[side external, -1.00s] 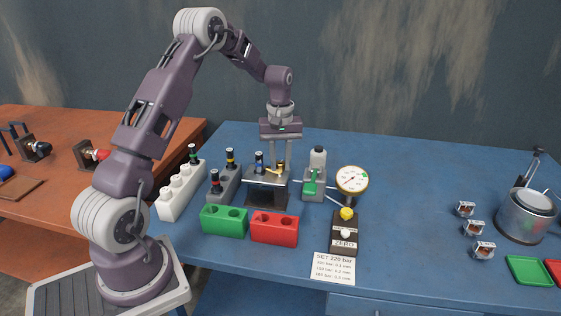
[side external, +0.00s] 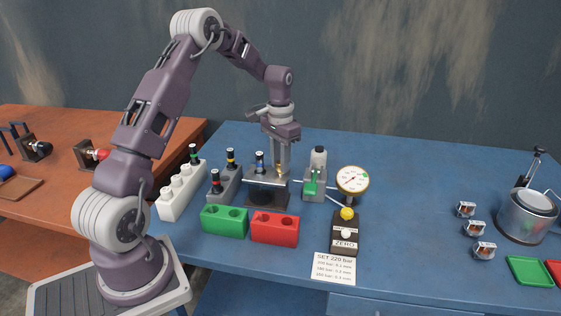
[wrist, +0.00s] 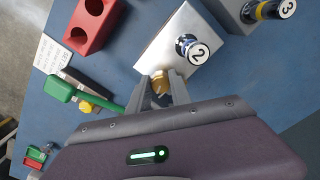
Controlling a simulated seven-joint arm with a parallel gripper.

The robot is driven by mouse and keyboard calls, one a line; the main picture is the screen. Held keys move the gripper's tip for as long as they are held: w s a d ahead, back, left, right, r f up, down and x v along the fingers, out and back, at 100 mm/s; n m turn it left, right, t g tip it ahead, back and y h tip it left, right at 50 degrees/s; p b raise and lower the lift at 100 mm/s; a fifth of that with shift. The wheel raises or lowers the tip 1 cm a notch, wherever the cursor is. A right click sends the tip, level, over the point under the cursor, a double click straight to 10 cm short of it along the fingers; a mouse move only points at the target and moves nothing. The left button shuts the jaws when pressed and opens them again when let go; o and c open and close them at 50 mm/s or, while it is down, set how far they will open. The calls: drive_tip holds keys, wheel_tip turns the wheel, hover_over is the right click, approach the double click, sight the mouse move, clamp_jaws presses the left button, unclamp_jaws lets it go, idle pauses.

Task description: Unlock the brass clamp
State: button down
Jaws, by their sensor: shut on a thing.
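The brass clamp (wrist: 160,83) sits at the edge of the metal test stand (wrist: 160,48), beside the injector marked 2 (wrist: 190,47). My gripper (wrist: 160,92) is shut on the brass clamp, with one finger on each side. In the side view my gripper (side external: 281,172) points down at the right end of the stand (side external: 266,190), and its fingers hide most of the clamp. The injector (side external: 260,163) stands upright in the stand, left of my fingers.
A grey block with a green lever (side external: 314,180) and a pressure gauge (side external: 352,180) stand close right of my gripper. A grey rack (side external: 225,183) with injectors is on the left. Green (side external: 224,221) and red (side external: 274,228) two-hole blocks sit in front.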

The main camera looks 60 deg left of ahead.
drive_tip(key=shift+m, duration=1.9)
drive_tip(key=c, duration=1.2)
unclamp_jaws()
drive_tip(key=shift+o, duration=0.2)
wheel_tip(320, 180, up, 7)
drive_tip(key=shift+r, duration=0.1)
